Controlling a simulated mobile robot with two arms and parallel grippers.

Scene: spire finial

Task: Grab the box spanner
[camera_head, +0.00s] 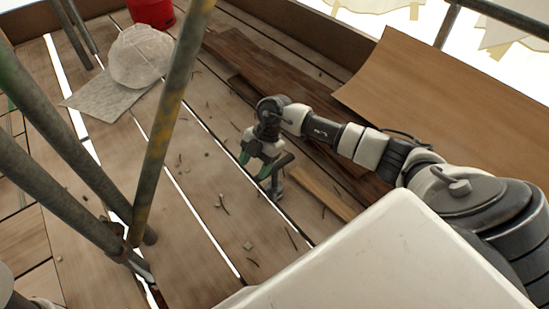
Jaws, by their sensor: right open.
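My right gripper (253,167) reaches in from the right on its white and dark grey arm. It points down over the planked deck, with green on its fingers, and is open. A dark grey piece with a bar across its top, which looks like the box spanner (277,183), stands just right of the fingertips. It is small and partly overlapped by the gripper, so I cannot tell whether they touch. My left gripper is not in view.
Scaffold poles (165,120) cross the left side. A pale hard hat (140,57) rests by a flat grey sheet (103,97), with a red bucket (152,12) behind. Dark planks (250,65), a curved plywood sheet (440,105) and scattered debris lie around. The deck has open gaps.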

